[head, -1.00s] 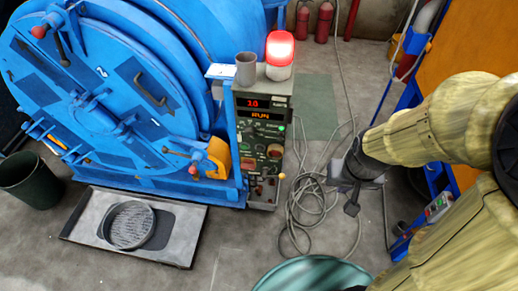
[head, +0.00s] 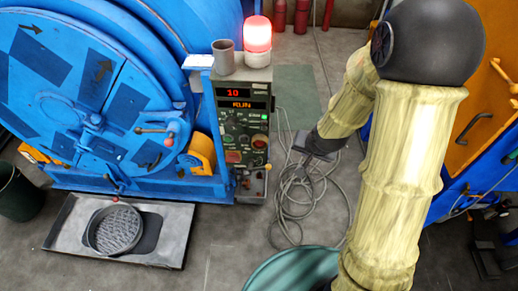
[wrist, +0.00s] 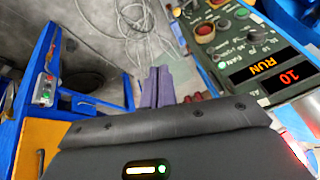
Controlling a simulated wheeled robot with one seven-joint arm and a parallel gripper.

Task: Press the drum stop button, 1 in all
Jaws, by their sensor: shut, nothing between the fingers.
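The drum control panel (head: 240,125) stands at the right of the blue drum (head: 85,95); its displays read 10 and RUN. It bears red buttons, one at its right (head: 259,141) and one lower left (head: 233,157). I cannot read which is the stop button. In the wrist view the panel (wrist: 255,45) is at upper right, with a red button (wrist: 204,32) near its left edge. My gripper (head: 300,149) is right of the panel, apart from it. Its fingers (wrist: 158,72) are shut and empty.
A lit red beacon (head: 258,33) and a grey cup (head: 223,57) stand on the panel's top. Loose grey cable (head: 300,200) lies on the floor beneath my gripper. A tray (head: 65,240) lies before the drum. Blue-orange equipment (head: 490,130) stands at the right.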

